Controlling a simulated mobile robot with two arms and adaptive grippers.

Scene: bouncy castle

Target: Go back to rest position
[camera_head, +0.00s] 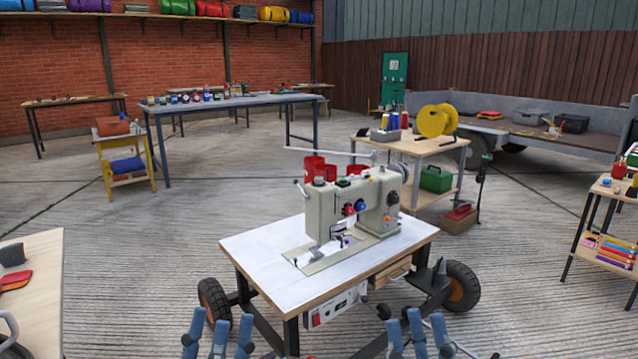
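My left gripper (219,336) shows at the bottom edge, left of centre, with its blue fingers pointing up and spread apart. My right gripper (416,334) shows at the bottom edge, right of centre, also with its fingers spread and nothing between them. Both are in front of the sewing machine table (262,262), apart from each other. The arms behind the fingers are mostly cut off by the picture's lower edge. A cream sewing machine (325,213) stands on that table, beyond both grippers.
The sewing table has black wheels (461,287) at its sides. A light wooden table (40,290) stands close at left, a shelf unit (600,240) at right. A cart with yellow spools (432,122) and a long blue table (225,103) stand behind. Open floor lies between them.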

